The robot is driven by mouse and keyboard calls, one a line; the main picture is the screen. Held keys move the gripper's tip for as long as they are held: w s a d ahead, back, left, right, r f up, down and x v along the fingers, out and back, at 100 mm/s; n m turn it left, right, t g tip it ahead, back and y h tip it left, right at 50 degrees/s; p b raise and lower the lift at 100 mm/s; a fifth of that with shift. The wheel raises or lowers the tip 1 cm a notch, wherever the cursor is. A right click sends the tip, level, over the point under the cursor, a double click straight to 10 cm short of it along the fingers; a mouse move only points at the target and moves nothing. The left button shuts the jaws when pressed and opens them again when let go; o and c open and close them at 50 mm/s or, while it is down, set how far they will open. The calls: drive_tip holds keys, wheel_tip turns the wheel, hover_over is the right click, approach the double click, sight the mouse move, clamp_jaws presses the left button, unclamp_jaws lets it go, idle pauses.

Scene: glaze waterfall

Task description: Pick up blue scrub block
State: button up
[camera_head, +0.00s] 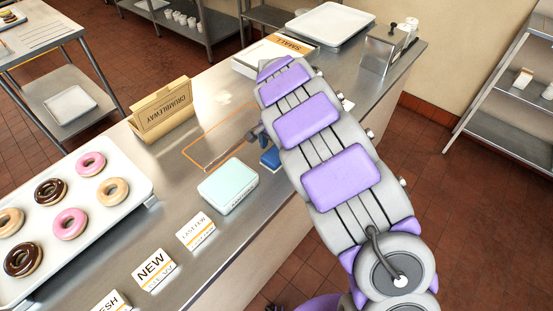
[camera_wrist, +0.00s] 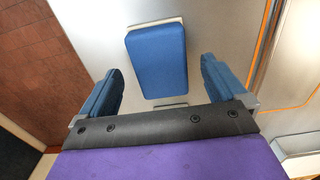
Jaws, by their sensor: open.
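The blue scrub block (camera_head: 270,158) lies on the steel counter (camera_head: 190,160), partly hidden by my arm in the head view. In the wrist view the blue scrub block (camera_wrist: 157,60) shows whole, with a pale layer along its far edge. My gripper (camera_wrist: 160,88) is open in the wrist view, one blue-padded finger to each side of the block's near end. In the head view only a small dark part of my gripper (camera_head: 256,134) shows beside the arm.
A pale teal box (camera_head: 228,186) stands close to the block, nearer the camera. An orange outlined rectangle (camera_head: 205,150) marks the counter to the left. A cardboard box (camera_head: 162,112), a donut tray (camera_head: 140,195) and small signs (camera_head: 154,268) stand further left and in front.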

drive_tip(key=shift+a+f, duration=0.25)
drive_tip(key=shift+f, duration=0.85)
drive_tip(key=shift+c, duration=0.4)
drive_tip(key=shift+d, duration=0.15)
drive_tip(key=c, duration=1)
